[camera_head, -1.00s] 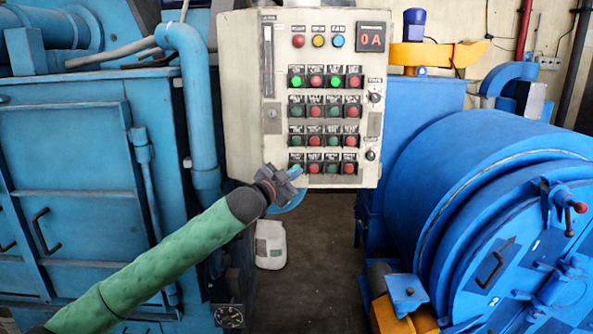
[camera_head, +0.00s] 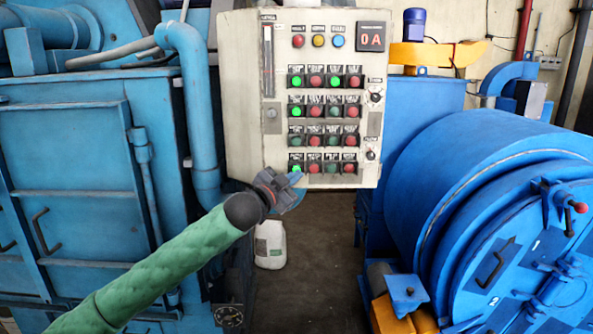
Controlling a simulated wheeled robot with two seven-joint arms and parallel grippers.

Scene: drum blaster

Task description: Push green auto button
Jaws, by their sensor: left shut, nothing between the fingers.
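A cream control panel (camera_head: 243,100) stands in the middle with several rows of green and red buttons. Their labels are too small to read, so I cannot tell which is the auto button. The bottom-left green button (camera_head: 296,169) is lit. The left green button of the second row (camera_head: 296,111) and two green buttons of the top row, left (camera_head: 296,81) and third (camera_head: 334,81), are lit too. My left gripper (camera_head: 293,178) is shut and empty, just below the bottom-left green button in the picture. I cannot tell whether it touches the panel. My right gripper is not in view.
Red, yellow and blue lamps (camera_head: 318,41) and a red display (camera_head: 372,38) sit at the panel's top. A blue cabinet (camera_head: 75,190) is at left and a blue drum machine (camera_head: 490,190) at right. A white container (camera_head: 270,245) stands on the floor below.

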